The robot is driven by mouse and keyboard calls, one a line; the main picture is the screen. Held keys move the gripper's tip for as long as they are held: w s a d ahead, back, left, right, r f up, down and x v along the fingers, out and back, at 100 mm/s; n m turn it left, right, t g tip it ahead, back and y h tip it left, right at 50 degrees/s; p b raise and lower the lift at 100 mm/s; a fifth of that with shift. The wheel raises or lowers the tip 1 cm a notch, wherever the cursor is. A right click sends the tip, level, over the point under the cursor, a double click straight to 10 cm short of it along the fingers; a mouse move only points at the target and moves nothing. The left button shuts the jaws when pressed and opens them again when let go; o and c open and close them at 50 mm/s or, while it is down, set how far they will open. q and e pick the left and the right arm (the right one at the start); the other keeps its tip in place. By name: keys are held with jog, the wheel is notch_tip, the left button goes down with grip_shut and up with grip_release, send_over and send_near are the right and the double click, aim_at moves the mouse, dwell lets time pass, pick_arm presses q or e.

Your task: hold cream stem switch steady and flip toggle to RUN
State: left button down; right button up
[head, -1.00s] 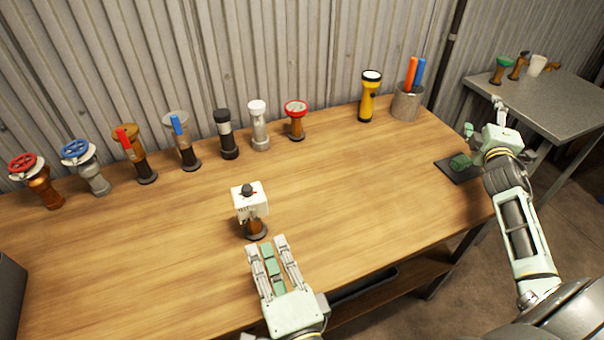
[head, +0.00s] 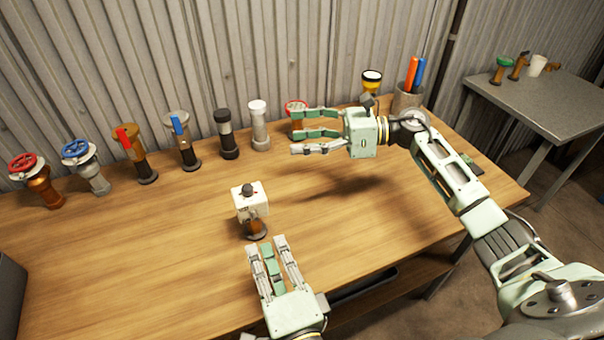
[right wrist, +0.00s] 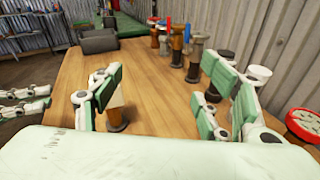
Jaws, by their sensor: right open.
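The cream switch (head: 250,201) is a box with a dark toggle knob and a small red mark on top. It stands upright on a brown stem with a dark base on the bench. The toggle's position is too small to tell. My left gripper (head: 266,246) is just in front of the stem, fingers apart, with nothing seen between them. My right gripper (head: 305,130) is open and empty above the bench, right of and behind the switch. In the right wrist view the switch (right wrist: 117,110) is partly hidden behind a finger of my right gripper (right wrist: 160,92).
A row of stemmed parts stands at the back, including a red-wheel valve (head: 36,180) and a white-capped one (head: 259,125). The bench (head: 130,260) is clear around the switch.

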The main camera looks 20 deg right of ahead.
aim_at(254, 203)
jog(key=s+a+f+n+g+h, duration=0.2)
jog(key=s+a+f+n+g, duration=0.1)
jog(key=s+f+n+g, duration=0.25)
jog(key=shift+g, duration=0.35)
jog(key=x, duration=1.1)
jog(key=shift+s+a+f, duration=0.1)
jog(key=shift+s+a, duration=0.2)
jog(key=shift+c, duration=0.2)
jog(key=c, duration=1.6)
